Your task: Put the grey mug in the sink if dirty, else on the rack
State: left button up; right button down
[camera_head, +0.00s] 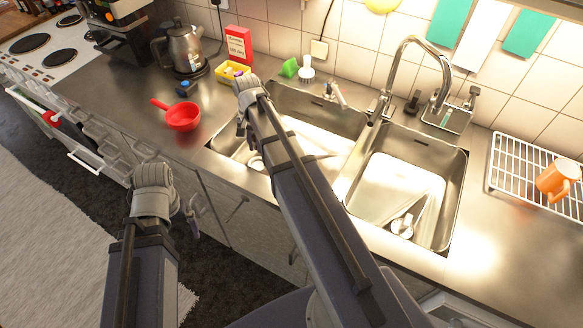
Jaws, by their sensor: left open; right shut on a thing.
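My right arm reaches across the counter to the left basin of the sink (352,180). My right gripper (241,124) is at the left rim of that basin, pointing down. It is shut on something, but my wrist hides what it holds. I cannot make out a grey mug anywhere in view. My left gripper (190,215) is open and low in front of the cabinet doors, apart from everything. The white wire rack (508,160) stands on the counter to the right of the sink. An orange mug (560,180) lies on the rack.
A red pan (182,116) sits on the counter left of the sink. Behind are a kettle (185,48), a yellow tray (230,72), a red box (238,44) and a white brush (306,70). The tap (412,42) arches over the sink. The rack's left part is free.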

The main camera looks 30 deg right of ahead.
aim_at(264, 172)
jog(key=f+b, duration=0.3)
jog(key=f, duration=0.1)
jog(key=d+f+m+b, duration=0.1)
jog(key=f+b, duration=0.3)
jog(key=d+f+m+b, duration=0.1)
jog(key=f+b, duration=0.3)
jog(key=shift+w+f, duration=0.1)
jog(key=shift+w, duration=0.05)
pick_arm(q)
notch_tip(264, 172, down, 12)
pick_arm(e)
jog(key=c, duration=1.3)
grip_release()
jog(key=o, duration=0.5)
pick_arm(q)
notch_tip(264, 172, up, 12)
jog(key=p, duration=1.2)
pick_arm(e)
notch_tip(264, 172, up, 12)
